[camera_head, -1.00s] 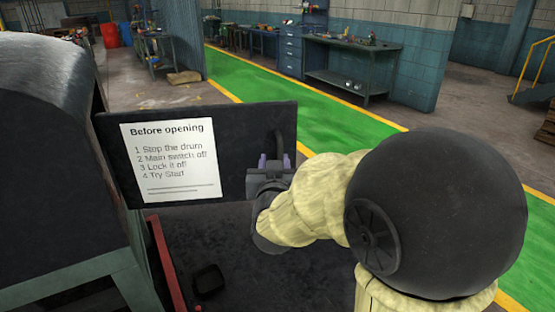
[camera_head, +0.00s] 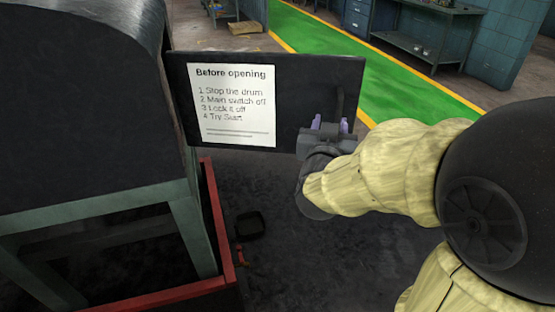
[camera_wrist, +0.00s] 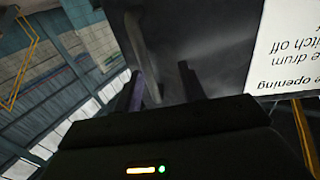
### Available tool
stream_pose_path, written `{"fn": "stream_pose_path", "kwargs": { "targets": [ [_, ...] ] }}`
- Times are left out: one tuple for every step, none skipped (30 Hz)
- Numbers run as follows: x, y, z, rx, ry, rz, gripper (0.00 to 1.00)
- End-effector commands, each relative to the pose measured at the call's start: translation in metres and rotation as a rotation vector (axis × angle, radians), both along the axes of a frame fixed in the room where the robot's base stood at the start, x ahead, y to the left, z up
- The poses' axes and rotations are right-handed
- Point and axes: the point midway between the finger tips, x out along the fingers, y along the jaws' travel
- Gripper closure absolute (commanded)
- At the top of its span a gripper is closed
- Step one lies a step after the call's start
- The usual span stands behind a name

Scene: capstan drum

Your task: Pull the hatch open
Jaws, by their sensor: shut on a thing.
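The hatch (camera_head: 305,80) is a dark flat panel with a white notice headed "Before opening" (camera_head: 233,105). It stands out from the dark machine housing (camera_head: 80,100), swung open at its left edge. A dark upright handle (camera_head: 339,103) is near its right end. My gripper (camera_head: 330,125) is at that handle, its purple-tipped fingers shut on it. In the wrist view the handle (camera_wrist: 150,75) runs between the two fingers, with the hatch face and the upside-down notice behind. The fingers partly hide the handle.
A green-grey frame (camera_head: 190,225) with a red rail (camera_head: 215,220) stands below the housing. A small black object (camera_head: 250,225) lies on the dark floor beside it. A workbench (camera_head: 425,40) and green walkway (camera_head: 330,40) are behind. The floor below the hatch is mostly clear.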

Motion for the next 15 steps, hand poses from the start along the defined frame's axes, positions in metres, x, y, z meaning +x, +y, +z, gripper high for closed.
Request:
{"fn": "stream_pose_path", "kwargs": {
  "targets": [
    [-0.002,0.016,0.000,-0.005,0.002,0.037,0.76],
    [-0.003,0.017,0.000,-0.004,0.003,0.037,0.76],
    [-0.005,0.018,0.000,-0.005,0.002,0.036,0.83],
    [-0.006,0.018,0.000,-0.006,0.003,0.035,0.83],
    [-0.007,0.019,0.000,-0.006,0.003,0.032,0.83],
    [-0.009,0.019,0.001,-0.006,0.002,0.030,0.83],
    [-0.010,0.020,0.001,-0.005,0.001,0.028,0.83],
    [-0.011,0.020,0.001,-0.004,0.001,0.026,0.83],
    [-0.012,0.021,0.001,-0.003,0.000,0.024,0.83],
    [-0.014,0.022,0.001,-0.003,0.000,0.023,0.83],
    [-0.015,0.023,0.001,-0.003,0.000,0.022,0.83],
    [-0.016,0.024,0.001,-0.002,0.001,0.020,0.83],
    [-0.017,0.025,0.001,-0.002,0.001,0.020,0.83],
    [-0.019,0.026,0.001,-0.003,0.000,0.020,0.83],
    [-0.020,0.028,0.001,-0.003,0.000,0.020,0.83]
  ]
}}
